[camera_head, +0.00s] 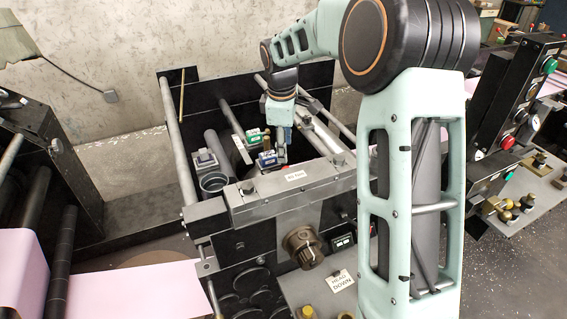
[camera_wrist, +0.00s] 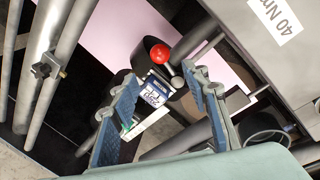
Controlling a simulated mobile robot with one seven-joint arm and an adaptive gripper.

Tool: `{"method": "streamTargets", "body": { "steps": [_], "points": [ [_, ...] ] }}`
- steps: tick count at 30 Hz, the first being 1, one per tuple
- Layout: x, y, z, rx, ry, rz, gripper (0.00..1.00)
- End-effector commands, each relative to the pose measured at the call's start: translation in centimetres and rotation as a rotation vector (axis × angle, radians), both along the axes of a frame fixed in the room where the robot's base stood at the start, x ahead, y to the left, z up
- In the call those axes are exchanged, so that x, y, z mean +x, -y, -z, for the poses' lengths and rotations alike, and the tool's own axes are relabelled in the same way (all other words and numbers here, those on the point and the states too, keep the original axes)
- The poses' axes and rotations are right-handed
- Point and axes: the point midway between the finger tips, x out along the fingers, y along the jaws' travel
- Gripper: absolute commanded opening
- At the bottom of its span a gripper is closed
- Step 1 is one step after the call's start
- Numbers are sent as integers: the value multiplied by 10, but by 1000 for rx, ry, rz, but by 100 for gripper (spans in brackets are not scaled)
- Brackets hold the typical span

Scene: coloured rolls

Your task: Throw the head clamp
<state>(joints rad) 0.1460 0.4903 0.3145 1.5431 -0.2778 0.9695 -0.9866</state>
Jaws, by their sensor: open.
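A red ball knob (camera_wrist: 159,53), which I take to be part of the head clamp, shows in the wrist view on a dark round body just beyond my fingertips. A blue-and-white label block (camera_wrist: 155,92) sits just below it, between the fingers. My gripper (camera_wrist: 161,80) is open, with blue-padded fingers either side of this block and nothing held. In the head view my gripper (camera_head: 278,154) points down behind the grey top beam, by the blue label (camera_head: 267,159). The knob is mostly hidden there. I cannot tell whether a finger touches anything.
The grey beam (camera_head: 290,190) with a "40 Nm" plate stands close in front of the gripper. A green label block (camera_head: 254,136) and grey rollers (camera_head: 231,119) lie around it. A brown knob (camera_head: 303,247) and a "HEAD DOWN" tag (camera_head: 340,281) are on the near side.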

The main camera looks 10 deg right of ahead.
Motion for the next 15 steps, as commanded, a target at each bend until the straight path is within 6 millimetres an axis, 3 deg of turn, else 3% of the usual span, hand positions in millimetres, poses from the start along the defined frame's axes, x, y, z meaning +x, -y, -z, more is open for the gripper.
{"method": "streamTargets", "body": {
  "steps": [9,15],
  "points": [
    [9,4,58,0,-4,2,43],
    [15,6,87,1,-3,3,43]
  ]
}}
